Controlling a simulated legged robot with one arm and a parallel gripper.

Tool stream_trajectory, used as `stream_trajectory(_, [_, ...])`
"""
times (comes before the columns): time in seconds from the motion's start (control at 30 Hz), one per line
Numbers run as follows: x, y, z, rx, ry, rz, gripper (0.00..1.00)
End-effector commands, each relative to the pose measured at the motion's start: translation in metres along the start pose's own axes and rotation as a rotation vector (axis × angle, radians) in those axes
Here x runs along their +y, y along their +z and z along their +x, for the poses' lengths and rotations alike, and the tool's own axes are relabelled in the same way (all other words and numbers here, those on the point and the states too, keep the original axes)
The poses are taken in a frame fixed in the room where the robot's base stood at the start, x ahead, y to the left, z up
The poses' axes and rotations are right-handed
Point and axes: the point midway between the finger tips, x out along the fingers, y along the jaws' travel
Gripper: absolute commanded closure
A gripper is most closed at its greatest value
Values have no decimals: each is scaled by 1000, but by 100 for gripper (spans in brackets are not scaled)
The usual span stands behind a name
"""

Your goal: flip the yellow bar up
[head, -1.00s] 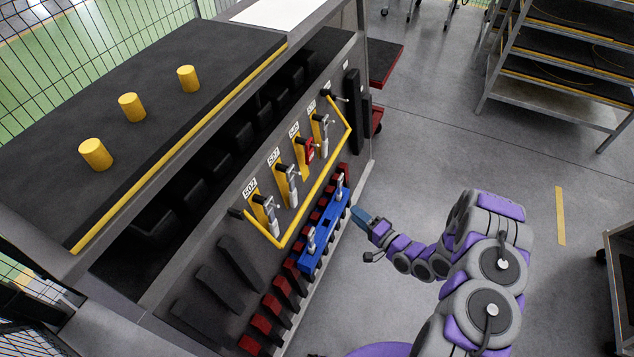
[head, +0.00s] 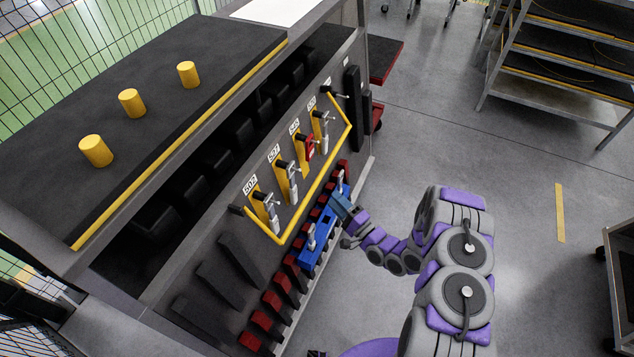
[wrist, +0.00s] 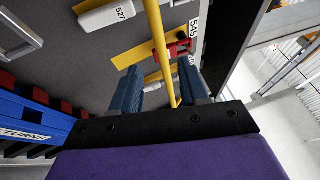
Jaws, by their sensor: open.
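The yellow bar (head: 312,192) is a bent rail on the front of the dark panel, hanging low across the row of numbered latches. Its ends meet dark pivots (head: 237,210) at the panel's left and right. In the wrist view the bar (wrist: 159,45) runs down from the top edge and passes between the two blue fingers of my gripper (wrist: 163,92). The fingers are apart on either side of it. In the head view my gripper (head: 339,205) is at the panel, close to the bar's lower right part; contact cannot be told.
A red latch (head: 309,147) sits by label 545, among grey-handled latches (head: 291,187). A blue rack (head: 317,240) marked "RETURNS" in the wrist view lies below the bar, with red-tipped slots (head: 262,321) around it. Open floor (head: 400,130) lies to the right.

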Motion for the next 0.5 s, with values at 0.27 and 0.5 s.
stream_trajectory(0.27, [1,2,44,-4,-1,-1,56])
stream_trajectory(0.5, [1,2,78,-3,-2,-1,56])
